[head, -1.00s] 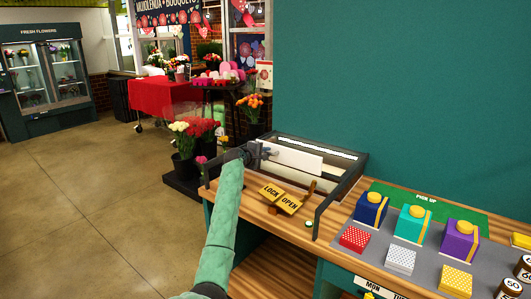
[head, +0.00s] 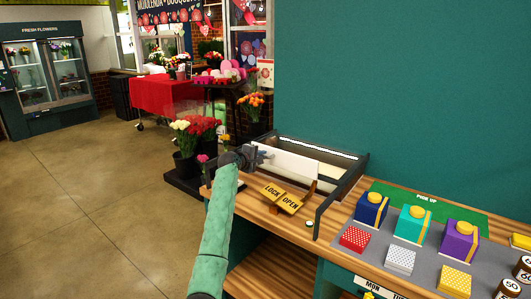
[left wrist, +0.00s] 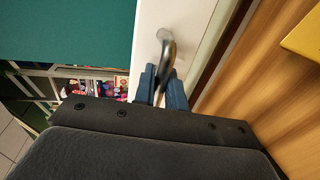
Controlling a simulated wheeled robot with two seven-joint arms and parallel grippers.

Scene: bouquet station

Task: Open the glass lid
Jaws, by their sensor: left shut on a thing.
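A low dark-framed case (head: 342,189) stands on the wooden counter. A pale panel (head: 290,163) lies inside its frame; I cannot tell where the clear glass of the lid ends. My left gripper (head: 252,156) is at the left end of this panel. In the left wrist view, its blue fingers (left wrist: 161,88) are shut on a curved metal handle (left wrist: 167,45), which stands out from a white surface (left wrist: 149,22). A yellow LOCK and OPEN sign (head: 282,197) lies in front of the case. My right gripper is not in view.
To the right, a grey mat (head: 345,256) holds several gift boxes, with a green PICK UP mat (head: 425,199) behind it. A teal wall (head: 400,80) rises behind the counter.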

